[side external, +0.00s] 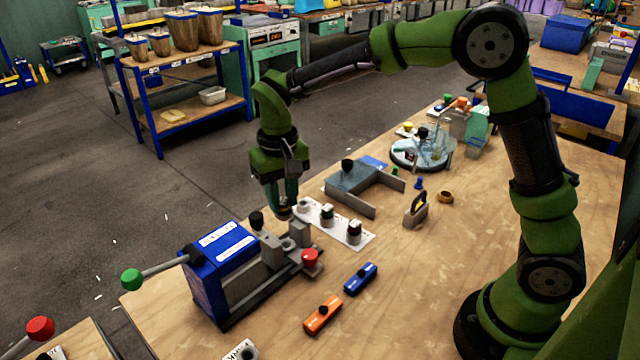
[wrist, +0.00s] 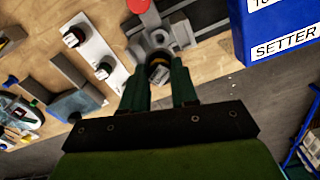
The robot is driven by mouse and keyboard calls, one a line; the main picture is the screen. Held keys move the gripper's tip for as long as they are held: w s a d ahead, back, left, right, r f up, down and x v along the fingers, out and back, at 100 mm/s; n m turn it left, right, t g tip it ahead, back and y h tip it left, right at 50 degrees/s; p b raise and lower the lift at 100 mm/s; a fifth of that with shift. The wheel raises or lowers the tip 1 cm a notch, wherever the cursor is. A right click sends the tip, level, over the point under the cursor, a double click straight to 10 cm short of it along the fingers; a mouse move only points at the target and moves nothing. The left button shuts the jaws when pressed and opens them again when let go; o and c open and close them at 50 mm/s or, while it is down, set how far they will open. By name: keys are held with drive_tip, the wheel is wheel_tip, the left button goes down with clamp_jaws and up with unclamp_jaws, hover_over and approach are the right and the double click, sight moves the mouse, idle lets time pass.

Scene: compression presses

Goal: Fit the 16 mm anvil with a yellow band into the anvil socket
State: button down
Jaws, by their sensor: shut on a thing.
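My gripper (side external: 283,207) points down at the back end of the press. In the wrist view its two fingers (wrist: 159,92) are closed around a small dark piece (wrist: 158,75), apparently the anvil, with a hint of yellow-brown on it. Most of it is hidden by the fingers. The blue press (side external: 225,258) has grey blocks and fittings (side external: 285,248) at its right side. In the wrist view a grey ring-like fitting (wrist: 152,40) lies just beyond the held piece. I cannot tell whether this is the socket, or whether the piece touches it.
A white card (side external: 340,238) beside the press carries dark-topped anvils (side external: 354,231). A red knob (side external: 310,258) and dark knob (side external: 256,220) stick up from the press. A grey angled fixture (side external: 350,190) stands behind. Blue (side external: 360,279) and orange (side external: 323,315) blocks lie in front.

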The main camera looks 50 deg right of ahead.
sight(284, 220)
drive_tip(key=shift+f, duration=2.85)
drive_tip(key=shift+f, duration=1.45)
